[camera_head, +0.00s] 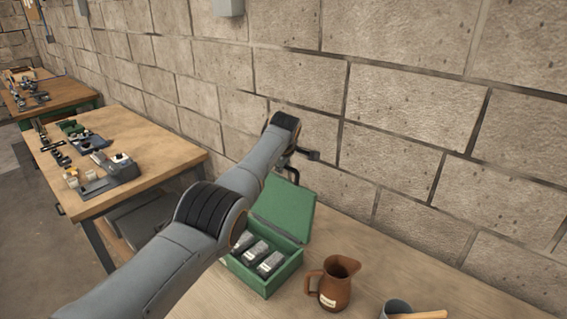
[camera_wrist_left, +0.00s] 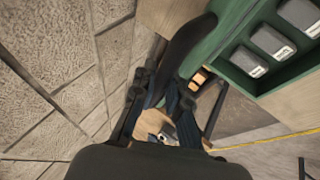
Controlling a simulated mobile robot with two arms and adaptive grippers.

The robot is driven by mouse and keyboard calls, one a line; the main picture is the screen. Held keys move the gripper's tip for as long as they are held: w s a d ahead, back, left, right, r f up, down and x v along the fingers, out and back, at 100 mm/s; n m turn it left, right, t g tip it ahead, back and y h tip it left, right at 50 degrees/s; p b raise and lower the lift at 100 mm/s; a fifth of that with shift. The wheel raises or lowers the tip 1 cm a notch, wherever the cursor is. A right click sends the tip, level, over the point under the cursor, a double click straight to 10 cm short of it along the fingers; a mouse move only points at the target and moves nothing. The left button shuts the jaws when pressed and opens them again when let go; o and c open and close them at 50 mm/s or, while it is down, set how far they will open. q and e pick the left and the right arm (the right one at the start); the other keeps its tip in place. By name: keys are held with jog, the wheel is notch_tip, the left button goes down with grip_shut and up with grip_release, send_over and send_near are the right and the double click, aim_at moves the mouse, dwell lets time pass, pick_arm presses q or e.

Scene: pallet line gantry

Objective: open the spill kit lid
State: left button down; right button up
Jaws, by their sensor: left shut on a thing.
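The spill kit is a green box (camera_head: 262,277) on the wooden bench, with several grey packs (camera_head: 256,250) in it. Its green lid (camera_head: 287,208) stands raised at the back, open and leaning toward the wall. My left arm reaches across the box from the left. My left gripper (camera_head: 291,172) is at the lid's top edge and shut on it; the arm partly hides the lid and box. The left wrist view shows dark fingers (camera_wrist_left: 163,103) close beside green surfaces, with the packs (camera_wrist_left: 271,42) at right. My right gripper is not in view.
A brown jug (camera_head: 335,285) stands just right of the box, and a grey cup (camera_head: 397,308) with a wooden handle is at the bottom edge. A block wall (camera_head: 410,110) runs close behind. Another workbench (camera_head: 125,135) with parts stands at left, across a gap.

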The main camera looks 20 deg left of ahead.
pick_arm(q)
jog(key=shift+s+a+r, duration=0.1)
jog(key=c, duration=1.3)
grip_release()
jog(key=shift+c, duration=0.2)
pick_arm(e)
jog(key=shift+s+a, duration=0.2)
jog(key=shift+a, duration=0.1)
pick_arm(q)
jog(key=shift+s+d+r, duration=0.2)
jog(key=shift+d+r, duration=0.05)
jog(key=shift+r, duration=0.25)
jog(key=v, duration=1)
jog(key=shift+s+r, duration=0.2)
jog(key=shift+s, duration=0.05)
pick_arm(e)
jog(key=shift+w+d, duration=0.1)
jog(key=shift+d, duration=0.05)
pick_arm(q)
jog(key=shift+a+f, duration=0.1)
